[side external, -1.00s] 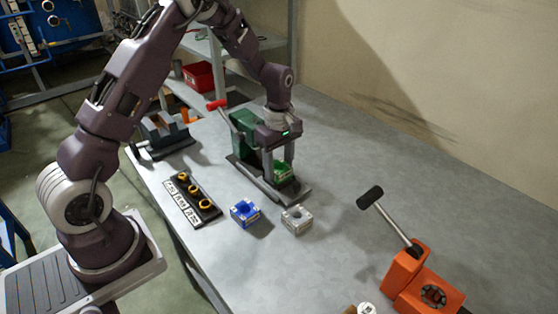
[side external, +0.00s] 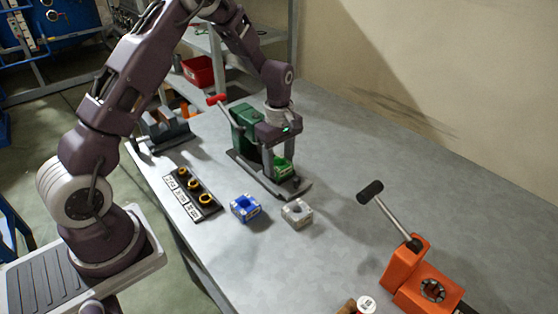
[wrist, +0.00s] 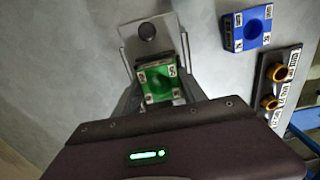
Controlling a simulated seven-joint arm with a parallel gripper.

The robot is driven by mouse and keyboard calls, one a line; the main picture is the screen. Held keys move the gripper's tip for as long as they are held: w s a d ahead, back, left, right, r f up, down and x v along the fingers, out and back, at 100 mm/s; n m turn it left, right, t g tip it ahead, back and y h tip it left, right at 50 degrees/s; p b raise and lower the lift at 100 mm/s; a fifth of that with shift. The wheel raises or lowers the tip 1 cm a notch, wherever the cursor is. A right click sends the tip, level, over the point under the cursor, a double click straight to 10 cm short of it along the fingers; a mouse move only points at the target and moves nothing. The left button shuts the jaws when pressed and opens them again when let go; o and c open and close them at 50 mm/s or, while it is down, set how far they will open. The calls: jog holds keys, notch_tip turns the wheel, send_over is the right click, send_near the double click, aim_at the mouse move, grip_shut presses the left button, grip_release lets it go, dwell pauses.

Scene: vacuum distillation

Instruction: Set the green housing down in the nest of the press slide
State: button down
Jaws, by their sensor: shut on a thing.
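The green housing (side external: 283,167) is between the fingers of my gripper (side external: 281,165), which is shut on it. It is at the slide (side external: 295,191) of the green press (side external: 243,127).
A blue housing (side external: 244,208) and a grey housing (side external: 297,212) stand in front of the press. A black rack (side external: 193,195) with several brass rings is to the left. An orange press (side external: 405,270) with a raised lever stands at right. The table between is clear.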

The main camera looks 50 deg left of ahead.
jog(key=shift+f, duration=0.15)
jog(key=c, duration=0.6)
grip_release()
jog(key=shift+o, duration=0.4)
jog(key=o, duration=0.5)
jog(key=shift+r, duration=3.55)
